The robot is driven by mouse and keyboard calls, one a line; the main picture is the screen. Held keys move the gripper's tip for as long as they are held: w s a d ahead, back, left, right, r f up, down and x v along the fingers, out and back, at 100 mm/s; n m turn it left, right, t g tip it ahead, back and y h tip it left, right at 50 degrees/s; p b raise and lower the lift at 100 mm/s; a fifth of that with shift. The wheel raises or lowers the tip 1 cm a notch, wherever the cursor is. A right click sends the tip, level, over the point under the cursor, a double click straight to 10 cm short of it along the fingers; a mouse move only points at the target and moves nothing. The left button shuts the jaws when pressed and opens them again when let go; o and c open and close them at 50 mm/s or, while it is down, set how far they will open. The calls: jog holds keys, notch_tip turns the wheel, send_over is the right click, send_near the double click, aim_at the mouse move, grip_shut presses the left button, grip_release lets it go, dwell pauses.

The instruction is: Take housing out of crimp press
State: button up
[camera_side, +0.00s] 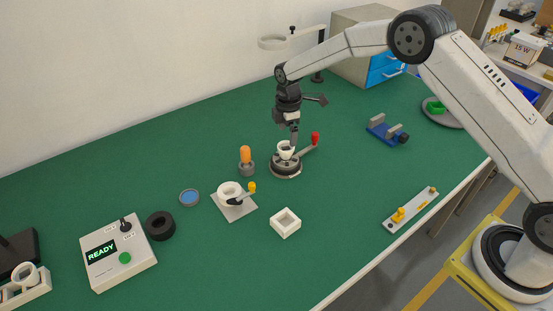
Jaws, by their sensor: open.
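The crimp press appears to be the round dark fixture (285,171) with a red-knobbed lever (308,145), in the middle of the green table. A small white cup-shaped housing (284,153) sits upright on top of it. My gripper (292,142) points down at the housing from above, with its fingers at the rim. It is open. The small size hides whether a finger touches the housing or reaches inside it.
Left of the press stand an orange-handled tool (246,156) and a white cup on a plate with a yellow-knobbed lever (240,211). A square white tray (286,222) lies in front. A control box (118,255) reads READY. A lamp-like stand (316,76) rises behind.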

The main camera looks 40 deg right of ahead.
aim_at(286, 151)
jog(key=shift+w+a+f, duration=0.1)
jog(key=shift+a+f, duration=0.05)
jog(key=shift+f, duration=3.75)
jog(key=c, duration=1.2)
jog(key=shift+r, duration=0.15)
